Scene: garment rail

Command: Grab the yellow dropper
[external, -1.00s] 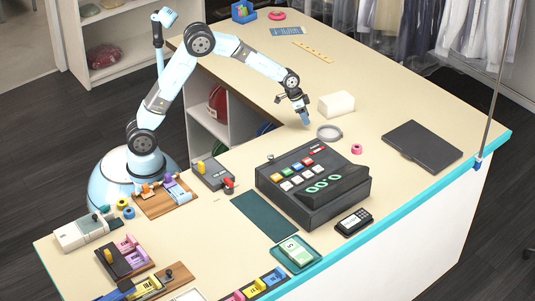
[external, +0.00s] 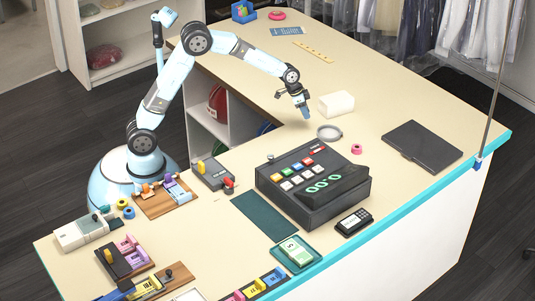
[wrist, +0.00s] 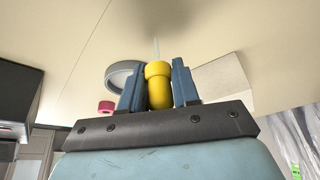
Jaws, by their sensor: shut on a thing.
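The yellow dropper (wrist: 159,88) is upright between the two blue fingers of my gripper (wrist: 158,72) in the wrist view. My gripper is shut on it, with a finger on each side. A thin pale tip extends beyond its yellow bulb. In the external view my gripper (external: 305,112) is a little above the counter, left of the white block and the grey ring. The dropper is too small or hidden to make out there.
A white block (external: 336,104) and a grey ring (external: 329,132) are close to my gripper. The black cash register (external: 312,190) stands nearer the front. The counter (external: 405,95) has free room at right.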

